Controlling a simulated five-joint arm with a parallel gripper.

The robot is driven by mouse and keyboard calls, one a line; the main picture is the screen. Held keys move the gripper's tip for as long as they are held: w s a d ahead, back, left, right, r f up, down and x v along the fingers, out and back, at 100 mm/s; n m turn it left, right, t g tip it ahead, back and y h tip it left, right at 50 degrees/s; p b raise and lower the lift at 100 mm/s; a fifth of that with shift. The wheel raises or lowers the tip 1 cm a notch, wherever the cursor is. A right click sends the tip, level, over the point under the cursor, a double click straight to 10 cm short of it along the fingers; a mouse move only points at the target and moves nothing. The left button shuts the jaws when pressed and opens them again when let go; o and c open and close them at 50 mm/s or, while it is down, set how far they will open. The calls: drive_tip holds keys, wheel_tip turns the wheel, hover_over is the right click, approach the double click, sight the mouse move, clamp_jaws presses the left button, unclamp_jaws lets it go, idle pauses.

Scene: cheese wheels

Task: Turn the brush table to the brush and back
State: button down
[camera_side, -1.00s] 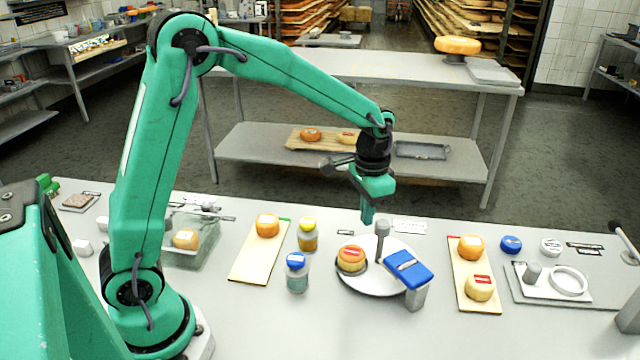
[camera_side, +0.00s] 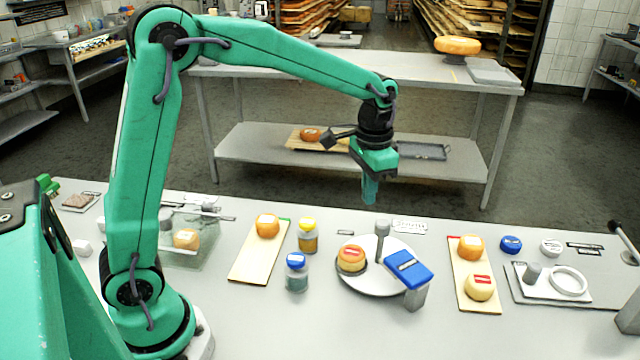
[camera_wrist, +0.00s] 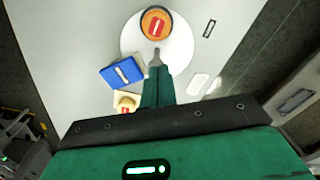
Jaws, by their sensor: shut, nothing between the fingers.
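The brush table is a round white turntable (camera_side: 365,285) in the middle of the bench. An orange cheese wheel with a red label (camera_side: 352,257) sits at its left side. A grey upright peg (camera_side: 382,240) stands toward its back. The blue brush block (camera_side: 409,268) sits on a grey post over the front right edge. My gripper (camera_side: 369,201) is shut and empty, above and behind the peg, apart from it. In the wrist view the turntable (camera_wrist: 183,43), cheese (camera_wrist: 156,24) and brush (camera_wrist: 122,71) show; the fingers hide part of the turntable's near edge.
A board with one cheese (camera_side: 257,255) and two jars, yellow-lidded (camera_side: 308,236) and blue-lidded (camera_side: 297,272), stand left. A board with two cheeses (camera_side: 466,275) lies right, beside a grey tray with a white ring (camera_side: 568,281). The bench front is clear.

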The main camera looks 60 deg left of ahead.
drive_tip(key=shift+s+d+r, duration=0.1)
drive_tip(key=shift+d+r, duration=0.15)
drive_tip(key=shift+d, duration=0.25)
drive_tip(key=shift+s+d+r, duration=0.1)
drive_tip(key=shift+d+r, duration=0.15)
drive_tip(key=shift+d, duration=0.25)
drive_tip(key=shift+f, duration=0.1)
hover_over(379, 244)
drive_tip(key=s, duration=0.2)
wheel_tip(379, 244, down, 7)
drive_tip(key=shift+s+a, duration=0.15)
drive_tip(key=shift+a, duration=0.2)
drive_tip(key=shift+w, duration=0.25)
idle(0.5)
drive_tip(key=shift+w+a, duration=0.15)
drive_tip(key=shift+a, duration=0.1)
drive_tip(key=shift+s, duration=0.25)
drive_tip(key=shift+s+a, duration=0.1)
drive_tip(key=shift+s, duration=0.1)
idle(0.3)
